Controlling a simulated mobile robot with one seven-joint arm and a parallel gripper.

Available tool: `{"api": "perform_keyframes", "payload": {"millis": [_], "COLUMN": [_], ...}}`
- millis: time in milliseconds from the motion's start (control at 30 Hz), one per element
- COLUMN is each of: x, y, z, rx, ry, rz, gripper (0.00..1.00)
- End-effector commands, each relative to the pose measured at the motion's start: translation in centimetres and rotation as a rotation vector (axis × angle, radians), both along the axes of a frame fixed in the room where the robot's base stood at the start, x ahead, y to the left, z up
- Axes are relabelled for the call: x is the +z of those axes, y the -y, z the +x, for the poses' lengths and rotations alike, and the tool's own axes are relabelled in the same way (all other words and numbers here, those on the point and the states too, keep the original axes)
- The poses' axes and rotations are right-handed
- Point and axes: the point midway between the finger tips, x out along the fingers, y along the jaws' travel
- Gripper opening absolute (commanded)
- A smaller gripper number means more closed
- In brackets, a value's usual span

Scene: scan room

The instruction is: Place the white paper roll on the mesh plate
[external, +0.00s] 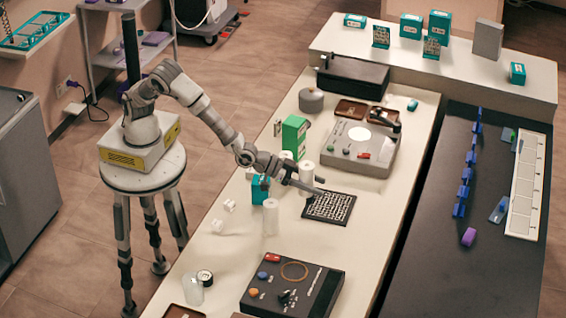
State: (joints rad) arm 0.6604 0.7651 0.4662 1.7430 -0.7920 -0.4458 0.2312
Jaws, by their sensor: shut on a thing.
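The black mesh plate (345,205) lies flat on the long white table. My gripper (312,189) reaches in from the left, at the plate's far left corner. A white paper roll (306,171) stands upright at my gripper, which crosses its lower part and is shut on it. The roll's base is partly hidden, so I cannot tell whether it touches the table or the plate edge. Another white roll (270,217) stands upright on the table to the left of the plate. A further white roll (286,156) shows partly behind my arm.
A green box (295,134) and a teal box (260,190) stand near my arm. A grey device (359,152) lies beyond the plate and a dark panel (291,287) lies nearer the camera. The table right of the plate is clear.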

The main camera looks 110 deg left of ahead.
Motion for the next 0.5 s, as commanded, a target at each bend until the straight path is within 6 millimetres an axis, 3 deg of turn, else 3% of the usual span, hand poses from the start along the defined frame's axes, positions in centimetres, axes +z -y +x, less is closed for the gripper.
{"api": "perform_keyframes", "payload": {"millis": [300, 500], "x": [-4.3, -5.7], "y": [-5.9, -8.0], "z": [3.8, 5.3], "rx": [0.005, 0.002], "ry": [0.000, 0.001], "rz": [0.000, 0.000], "gripper": [0.00, 0.00]}}
